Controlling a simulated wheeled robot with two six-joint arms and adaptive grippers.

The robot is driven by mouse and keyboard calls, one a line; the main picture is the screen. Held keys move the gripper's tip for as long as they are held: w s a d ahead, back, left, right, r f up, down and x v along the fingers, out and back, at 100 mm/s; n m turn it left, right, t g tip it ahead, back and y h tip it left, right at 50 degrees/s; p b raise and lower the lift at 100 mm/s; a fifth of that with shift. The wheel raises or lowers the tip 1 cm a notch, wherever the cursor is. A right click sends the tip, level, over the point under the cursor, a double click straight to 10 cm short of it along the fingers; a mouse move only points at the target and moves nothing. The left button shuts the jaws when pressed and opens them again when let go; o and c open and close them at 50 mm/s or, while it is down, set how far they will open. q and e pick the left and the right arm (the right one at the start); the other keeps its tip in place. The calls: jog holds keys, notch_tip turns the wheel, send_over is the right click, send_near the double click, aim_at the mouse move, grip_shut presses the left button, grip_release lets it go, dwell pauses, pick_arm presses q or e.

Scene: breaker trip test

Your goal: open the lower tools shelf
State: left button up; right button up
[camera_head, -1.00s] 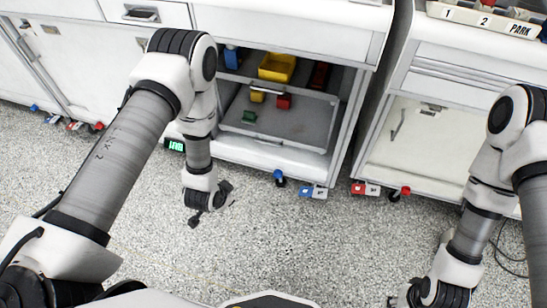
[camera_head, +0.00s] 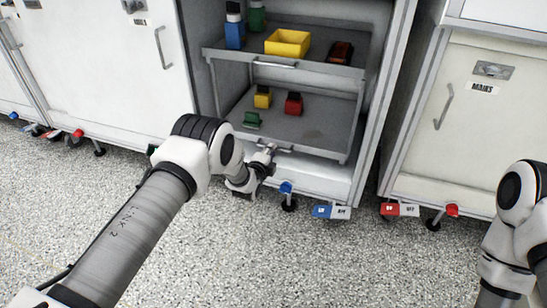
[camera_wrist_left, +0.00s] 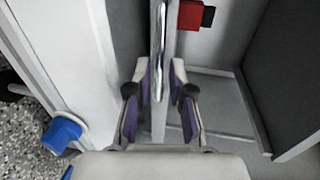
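The lower tools shelf (camera_head: 318,128) is a grey tray inside the open cabinet, holding a yellow block (camera_head: 262,98), a red block (camera_head: 293,105) and a green piece (camera_head: 252,120). My left gripper (camera_head: 266,158) is at the shelf's front edge, left of its middle. In the left wrist view, the shiny handle bar (camera_wrist_left: 158,45) runs between the spread fingers of my left gripper (camera_wrist_left: 160,78), with a gap visible on each side. My right gripper is out of view; only part of its arm shows at the right.
The upper shelf (camera_head: 225,52) carries a yellow bin (camera_head: 287,43), bottles and a dark red item. A closed white door (camera_head: 135,85) stands left, and a closed cabinet (camera_head: 470,135) stands right. Blue and red foot tags (camera_head: 331,212) line the cabinet bottoms. The speckled floor in front is clear.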

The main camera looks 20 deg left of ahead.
pick_arm(q)
jog(key=w, duration=0.1)
jog(key=w+f+b, duration=0.1)
jog(key=shift+w, duration=0.5)
jog(key=shift+r, duration=0.15)
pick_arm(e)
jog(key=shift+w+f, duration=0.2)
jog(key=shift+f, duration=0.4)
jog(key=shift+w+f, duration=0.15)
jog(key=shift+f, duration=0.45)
pick_arm(q)
grip_shut()
jog(key=shift+s, duration=0.1)
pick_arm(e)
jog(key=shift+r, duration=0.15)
